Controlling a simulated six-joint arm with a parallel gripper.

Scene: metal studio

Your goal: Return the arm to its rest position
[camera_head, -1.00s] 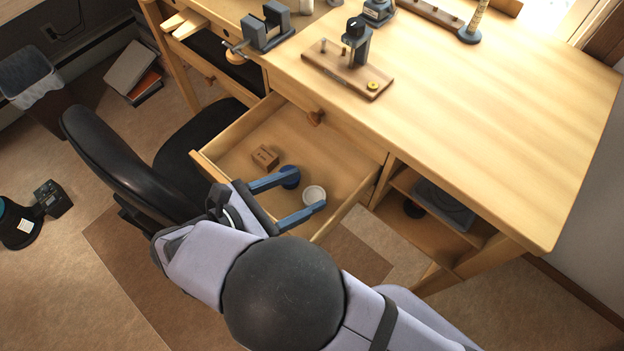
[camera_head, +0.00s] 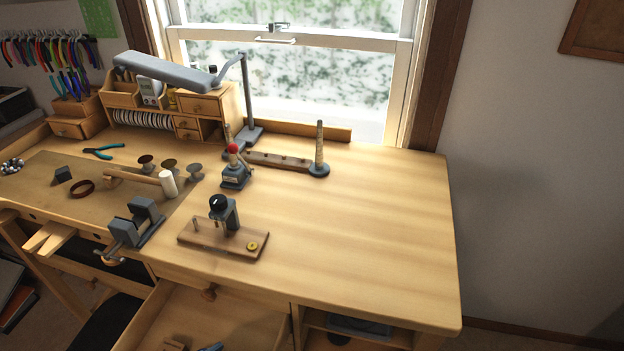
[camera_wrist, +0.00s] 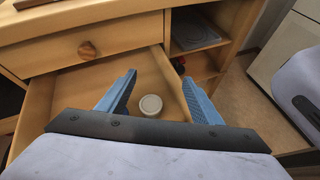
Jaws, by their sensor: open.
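My gripper (camera_wrist: 160,88) is open in the wrist view, its two blue fingers wide apart with nothing held between them. It is above the open wooden drawer (camera_wrist: 60,88). A small round whitish container (camera_wrist: 151,105) is in the drawer and appears between the fingers in that view, apart from both. The rest of my arm is out of the head view.
The workbench top (camera_head: 370,230) is clear on its right side. A vise (camera_head: 135,225), a wooden board with a small press (camera_head: 225,235), a red-knobbed tool (camera_head: 235,172) and a lamp (camera_head: 170,72) stand on it. An open shelf (camera_wrist: 195,62) lies right of the drawer.

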